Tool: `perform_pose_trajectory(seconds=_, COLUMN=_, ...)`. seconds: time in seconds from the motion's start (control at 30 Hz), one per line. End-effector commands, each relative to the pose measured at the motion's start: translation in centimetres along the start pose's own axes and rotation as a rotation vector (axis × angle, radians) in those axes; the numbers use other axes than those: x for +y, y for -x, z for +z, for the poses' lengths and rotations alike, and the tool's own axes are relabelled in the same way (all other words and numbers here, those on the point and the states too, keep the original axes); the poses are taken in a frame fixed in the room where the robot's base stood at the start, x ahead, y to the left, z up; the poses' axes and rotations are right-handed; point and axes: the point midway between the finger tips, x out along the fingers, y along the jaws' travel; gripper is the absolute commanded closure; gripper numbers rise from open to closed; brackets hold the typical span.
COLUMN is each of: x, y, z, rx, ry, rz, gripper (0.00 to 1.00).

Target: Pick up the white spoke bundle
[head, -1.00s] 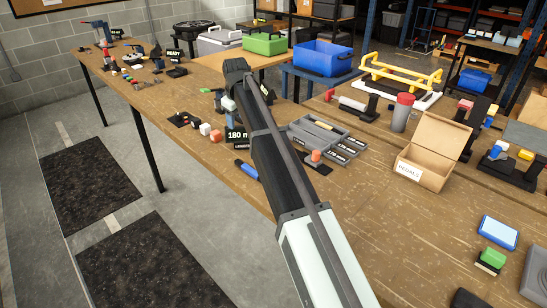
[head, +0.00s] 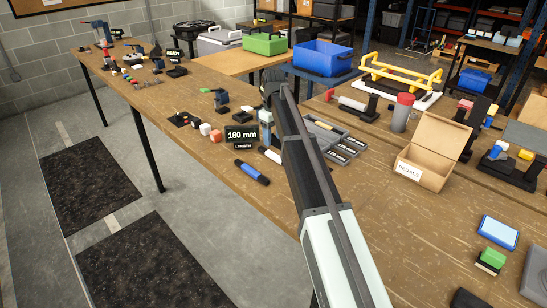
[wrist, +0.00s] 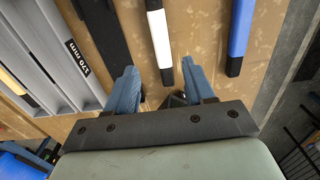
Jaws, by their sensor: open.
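The white spoke bundle (wrist: 158,38) has a white middle and black ends. In the wrist view it runs lengthwise from the top edge down into the gap between my fingers. In the head view only a short white piece of it (head: 270,154) shows beside my arm, on the wooden bench. My gripper (wrist: 160,72) is open, its two blue fingers apart on either side of the bundle's near black end. I cannot tell how high the fingers are above the bundle. In the head view my gripper (head: 266,128) is mostly hidden by my arm.
A blue bundle with black ends (wrist: 240,35) lies right of the white one, near the bench edge. A grey compartment tray (wrist: 45,60) lies left, with a black bar between. A "180 mm" sign (head: 242,136) stands close by. An open cardboard box (head: 425,178) is farther right.

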Motion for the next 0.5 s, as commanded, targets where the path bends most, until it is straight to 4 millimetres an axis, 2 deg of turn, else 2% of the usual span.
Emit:
perform_pose_trajectory(seconds=0.1, x=0.0, y=-1.3, z=0.0, rx=0.000, ry=0.000, rz=0.000, gripper=0.47)
perform_pose_trajectory(seconds=0.37, x=-0.2, y=-2.7, z=0.2, rx=0.000, ry=0.000, rz=0.000, gripper=0.47)
perform_pose_trajectory(seconds=0.5, x=-0.4, y=-4.5, z=0.5, rx=-0.001, ry=0.000, rz=0.000, gripper=0.47)
